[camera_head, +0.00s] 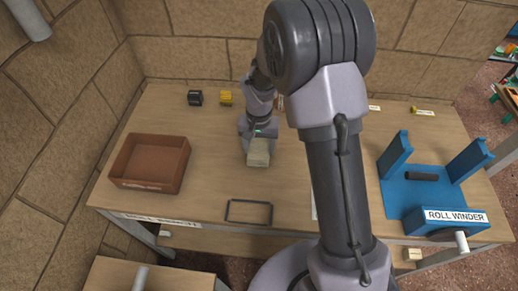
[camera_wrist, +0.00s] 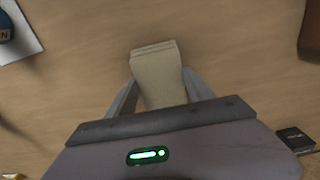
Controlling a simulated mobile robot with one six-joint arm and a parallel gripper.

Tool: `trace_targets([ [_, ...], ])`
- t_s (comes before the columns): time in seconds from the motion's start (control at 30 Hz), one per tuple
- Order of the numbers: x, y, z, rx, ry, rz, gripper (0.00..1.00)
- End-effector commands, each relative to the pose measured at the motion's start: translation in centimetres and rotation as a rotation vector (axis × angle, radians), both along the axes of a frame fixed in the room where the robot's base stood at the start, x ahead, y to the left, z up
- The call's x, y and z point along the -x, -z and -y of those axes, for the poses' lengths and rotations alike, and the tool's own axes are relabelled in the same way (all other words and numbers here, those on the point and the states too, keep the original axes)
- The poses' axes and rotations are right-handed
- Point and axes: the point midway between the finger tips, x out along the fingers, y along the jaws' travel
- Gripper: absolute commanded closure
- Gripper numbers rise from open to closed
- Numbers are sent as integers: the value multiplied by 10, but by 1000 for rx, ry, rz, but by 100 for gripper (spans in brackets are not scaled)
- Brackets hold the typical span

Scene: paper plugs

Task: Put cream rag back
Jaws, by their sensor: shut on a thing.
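The cream rag (camera_head: 258,152) is a pale, folded block over the middle of the wooden table. In the wrist view the rag (camera_wrist: 158,77) lies between my two fingers and sticks out past their tips. My gripper (camera_head: 257,143) points down and is shut on the rag. It also shows in the wrist view (camera_wrist: 160,95), with a finger on each side of the rag. I cannot tell whether the rag touches the table.
A brown open box (camera_head: 128,165) stands at left. A dark rectangular frame outline (camera_head: 249,212) marks the front edge. A blue roll winder (camera_head: 415,183) stands at right. A black item (camera_head: 195,98) and a yellow item (camera_head: 225,98) sit at the back. The table between box and gripper is clear.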

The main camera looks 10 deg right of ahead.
Motion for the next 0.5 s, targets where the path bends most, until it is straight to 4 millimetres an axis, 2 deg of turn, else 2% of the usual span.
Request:
trace_targets([
  [0.2,0,3,0,0,0,0,77],
  [0.23,0,2,0,0,0,0,33],
  [0.3,0,2,0,0,0,0,19],
  [0.5,0,2,0,0,0,0,17],
])
